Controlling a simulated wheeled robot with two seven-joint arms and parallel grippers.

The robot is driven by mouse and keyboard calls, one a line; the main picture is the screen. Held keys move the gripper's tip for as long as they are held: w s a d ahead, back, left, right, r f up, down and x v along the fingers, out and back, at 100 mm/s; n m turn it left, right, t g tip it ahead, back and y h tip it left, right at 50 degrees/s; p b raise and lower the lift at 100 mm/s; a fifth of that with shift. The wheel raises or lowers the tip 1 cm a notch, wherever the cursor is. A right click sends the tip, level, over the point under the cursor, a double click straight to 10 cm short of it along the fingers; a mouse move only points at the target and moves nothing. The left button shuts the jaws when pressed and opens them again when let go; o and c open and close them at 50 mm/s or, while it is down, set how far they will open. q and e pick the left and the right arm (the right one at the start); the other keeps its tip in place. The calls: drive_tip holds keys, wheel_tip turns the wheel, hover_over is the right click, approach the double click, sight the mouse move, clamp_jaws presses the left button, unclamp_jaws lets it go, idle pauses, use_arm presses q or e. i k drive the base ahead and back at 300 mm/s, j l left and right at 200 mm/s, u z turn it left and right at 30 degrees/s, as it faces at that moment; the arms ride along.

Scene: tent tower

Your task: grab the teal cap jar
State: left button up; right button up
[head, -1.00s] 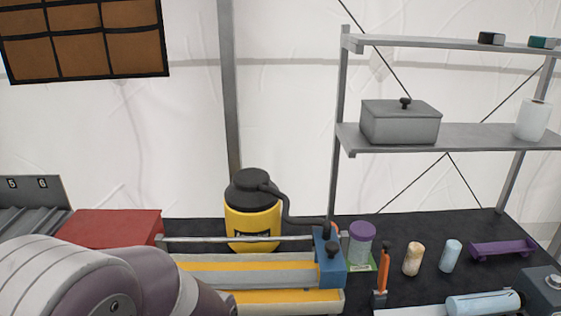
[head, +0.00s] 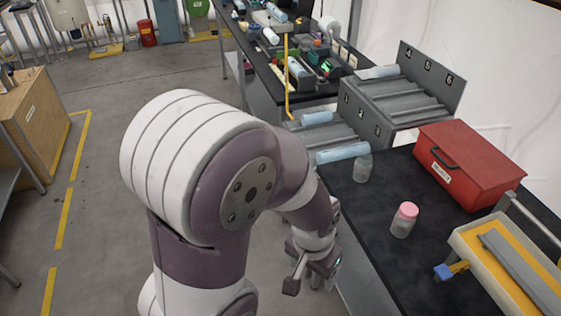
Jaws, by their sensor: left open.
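I cannot make out a jar with a clearly teal cap. A jar with a pink cap (head: 404,219) stands upright on the dark bench top (head: 385,255). A clear, greyish jar (head: 362,169) stands farther back, near the bench's left edge; its cap colour is hard to tell. My left gripper (head: 312,275) is open and seems empty, hanging just left of the bench edge, apart from both jars. My left arm covers part of the floor in the middle. My right gripper is not in view.
A red toolbox (head: 469,165) sits at the right of the bench. A tray with yellow and grey strips (head: 510,262) lies in front of it. A grey numbered rack (head: 395,100) with light blue rolls stands behind. The floor to the left is mostly open, with a wooden cabinet (head: 35,120).

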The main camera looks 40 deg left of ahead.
sight(363, 164)
drive_tip(key=u, duration=0.65)
drive_tip(key=z, duration=1.55)
drive_tip(key=j+z, duration=0.9)
drive_tip(key=k+j+z, duration=0.2)
drive_tip(key=j+z, duration=0.25)
drive_tip(key=k+j+z, duration=0.2)
drive_tip(key=j+z, duration=0.25)
drive_tip(key=k+j, duration=0.25)
drive_tip(key=j, duration=0.15)
drive_tip(key=k+j, duration=0.25)
drive_tip(key=j, duration=0.15)
drive_tip(key=k+j+z, duration=0.1)
drive_tip(key=j, duration=0.3)
drive_tip(key=k+j, duration=0.35)
